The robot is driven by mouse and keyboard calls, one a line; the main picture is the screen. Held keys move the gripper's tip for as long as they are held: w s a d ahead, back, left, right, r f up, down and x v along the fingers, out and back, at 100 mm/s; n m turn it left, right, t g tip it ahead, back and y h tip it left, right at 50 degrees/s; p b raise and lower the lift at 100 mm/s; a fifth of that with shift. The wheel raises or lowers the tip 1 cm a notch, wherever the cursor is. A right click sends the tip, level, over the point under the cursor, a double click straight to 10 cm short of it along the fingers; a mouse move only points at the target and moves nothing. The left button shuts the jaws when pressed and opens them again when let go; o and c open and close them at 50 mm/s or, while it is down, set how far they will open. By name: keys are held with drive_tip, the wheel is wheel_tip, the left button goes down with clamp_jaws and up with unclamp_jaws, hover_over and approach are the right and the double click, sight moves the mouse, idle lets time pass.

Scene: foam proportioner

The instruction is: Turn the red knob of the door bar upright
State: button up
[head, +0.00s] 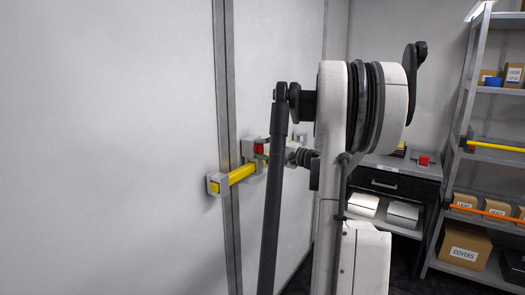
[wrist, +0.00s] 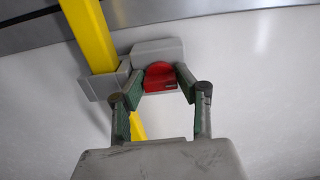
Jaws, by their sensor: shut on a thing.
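The red knob (wrist: 159,76) sits on a grey housing (wrist: 157,50) beside the yellow door bar (wrist: 90,35) in the wrist view. My gripper (wrist: 160,80) is shut on the knob, with one green-padded finger on each side of it. In the head view the red knob (head: 259,148) shows at the bar's right end. The yellow bar (head: 243,173) crosses the grey door post there, with a grey bracket at its left end. My gripper's fingers are mostly hidden behind my arm in the head view. The knob's exact turn angle is hard to tell.
A dark cabinet (head: 392,184) with a small red item (head: 423,160) on top stands behind my arm. A shelf rack (head: 462,135) with boxes and coloured rails is at the right. The white wall panel (head: 110,130) at the left is bare.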

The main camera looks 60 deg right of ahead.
drive_tip(key=o, duration=1.2)
drive_tip(key=shift+c, duration=0.2)
drive_tip(key=shift+s, duration=0.1)
drive_tip(key=s, duration=1.2)
drive_tip(key=shift+d, duration=0.15)
drive_tip(key=shift+w, duration=0.15)
